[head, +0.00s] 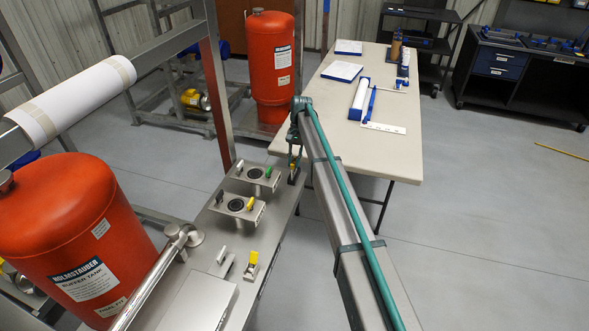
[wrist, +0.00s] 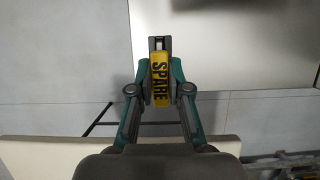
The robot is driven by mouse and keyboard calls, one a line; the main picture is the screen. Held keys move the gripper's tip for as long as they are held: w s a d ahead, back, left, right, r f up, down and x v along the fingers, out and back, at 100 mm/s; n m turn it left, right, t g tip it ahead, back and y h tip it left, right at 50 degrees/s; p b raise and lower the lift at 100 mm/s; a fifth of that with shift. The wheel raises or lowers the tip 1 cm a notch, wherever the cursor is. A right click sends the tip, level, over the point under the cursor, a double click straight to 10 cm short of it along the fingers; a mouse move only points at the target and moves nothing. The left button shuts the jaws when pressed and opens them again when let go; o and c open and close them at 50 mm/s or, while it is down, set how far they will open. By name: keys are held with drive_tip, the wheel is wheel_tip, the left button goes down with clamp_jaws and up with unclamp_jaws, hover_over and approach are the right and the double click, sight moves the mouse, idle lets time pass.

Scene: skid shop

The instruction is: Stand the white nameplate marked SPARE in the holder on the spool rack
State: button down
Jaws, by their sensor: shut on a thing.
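A yellow nameplate marked SPARE (wrist: 160,72) is between the fingers of my gripper (wrist: 161,88) in the wrist view; it looks yellow, not white. A dark holder-like piece (wrist: 157,42) with a small pale part sits at the plate's far end; I cannot tell whether the plate is seated in it. In the head view my gripper (head: 294,165) is at the far right end of the steel bench (head: 225,225), shut on the small yellow plate. I cannot tell which part is the spool rack.
Along the bench stand a yellow tag (head: 253,257), a white tag (head: 222,254) and two round-socket blocks (head: 240,208) with small tags. A red tank (head: 75,235) is at left, another (head: 272,65) behind. A beige table (head: 345,140) lies beyond my arm.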

drive_tip(key=shift+r+p, duration=1.45)
drive_tip(key=shift+r, duration=2.05)
